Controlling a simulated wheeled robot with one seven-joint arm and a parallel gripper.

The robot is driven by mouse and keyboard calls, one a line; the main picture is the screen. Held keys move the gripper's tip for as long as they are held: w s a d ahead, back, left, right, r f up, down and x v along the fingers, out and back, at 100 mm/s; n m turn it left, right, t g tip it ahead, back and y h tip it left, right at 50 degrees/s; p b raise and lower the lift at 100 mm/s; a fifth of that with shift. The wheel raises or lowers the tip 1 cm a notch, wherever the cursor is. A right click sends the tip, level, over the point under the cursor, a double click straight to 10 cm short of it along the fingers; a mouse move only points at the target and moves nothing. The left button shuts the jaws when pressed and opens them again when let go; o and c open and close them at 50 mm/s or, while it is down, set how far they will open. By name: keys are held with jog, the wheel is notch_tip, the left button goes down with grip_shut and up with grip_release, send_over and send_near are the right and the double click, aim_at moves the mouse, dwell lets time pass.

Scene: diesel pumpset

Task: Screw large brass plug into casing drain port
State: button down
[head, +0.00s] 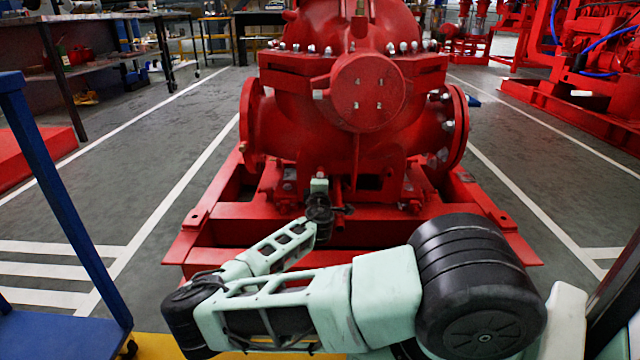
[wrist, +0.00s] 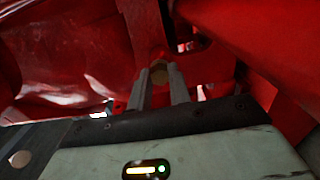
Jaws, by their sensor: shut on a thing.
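The red pump casing (head: 285,140) stands on a red base frame in the middle of the head view. My gripper (head: 335,210) is at the lower front of the casing, low between its feet. In the wrist view my gripper (wrist: 161,80) has its two fingers shut on the brass plug (wrist: 159,72), a small dull brass piece between the fingertips. Red casing metal is right behind the plug. The drain port is hidden, and I cannot tell whether the plug touches it. The plug cannot be made out in the head view.
The red base frame (head: 222,213) surrounds the lower casing, with its front beam below my gripper. A blue frame (head: 62,200) stands at the left edge. A workbench (head: 95,60) is at the back left. Grey floor is clear on both sides.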

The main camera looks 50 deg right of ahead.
jog(key=c, duration=1.4)
grip_release()
jog(key=shift+w+a+r, duration=0.1)
jog(key=shift+w+a, duration=0.05)
jog(key=shift+c, duration=0.2)
jog(key=o, duration=0.6)
jog(key=shift+f, duration=0.2)
jog(key=shift+s, duration=0.2)
